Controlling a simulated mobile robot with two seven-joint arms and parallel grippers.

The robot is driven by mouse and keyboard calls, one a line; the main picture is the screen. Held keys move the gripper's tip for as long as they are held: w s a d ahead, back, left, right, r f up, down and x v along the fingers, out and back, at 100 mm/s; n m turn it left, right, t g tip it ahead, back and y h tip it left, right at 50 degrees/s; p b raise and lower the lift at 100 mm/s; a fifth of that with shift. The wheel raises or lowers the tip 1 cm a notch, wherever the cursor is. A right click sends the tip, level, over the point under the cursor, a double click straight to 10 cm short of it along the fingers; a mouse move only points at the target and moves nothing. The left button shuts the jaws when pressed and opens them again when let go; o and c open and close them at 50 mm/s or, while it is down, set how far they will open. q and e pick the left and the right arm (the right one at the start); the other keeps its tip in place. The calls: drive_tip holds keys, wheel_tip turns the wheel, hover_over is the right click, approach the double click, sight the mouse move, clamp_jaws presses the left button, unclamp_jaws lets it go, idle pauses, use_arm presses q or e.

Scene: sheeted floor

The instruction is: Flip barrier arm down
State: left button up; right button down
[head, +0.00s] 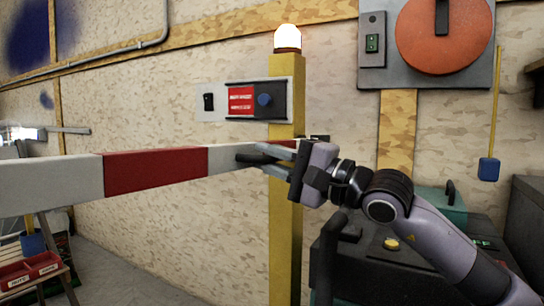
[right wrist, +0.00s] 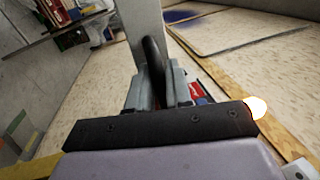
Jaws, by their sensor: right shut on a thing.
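The barrier arm (head: 155,171), a white and red striped beam, runs roughly level from the left edge to the yellow post (head: 285,215) in the head view. The exact contact is partly hidden by the fingers. My left gripper is not in view.
A lit lamp (head: 288,39) tops the post, with a red-labelled control box (head: 243,101) beside it. A panel with an orange disc (head: 444,35) hangs at upper right. Dark machinery (head: 365,265) stands below my right arm. Red bins (head: 30,269) stand at lower left.

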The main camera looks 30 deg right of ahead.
drive_tip(key=shift+f+n+b, duration=0.4)
drive_tip(key=shift+f+b, duration=0.25)
drive_tip(key=shift+f, duration=0.5)
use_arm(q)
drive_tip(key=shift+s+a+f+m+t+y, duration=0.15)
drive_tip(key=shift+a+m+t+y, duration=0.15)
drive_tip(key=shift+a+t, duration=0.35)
use_arm(e)
drive_tip(key=shift+a, duration=0.1)
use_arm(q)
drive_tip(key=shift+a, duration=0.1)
use_arm(e)
drive_tip(key=shift+f, duration=0.25)
drive_tip(key=c, duration=1.2)
unclamp_jaws()
drive_tip(key=shift+r, duration=0.35)
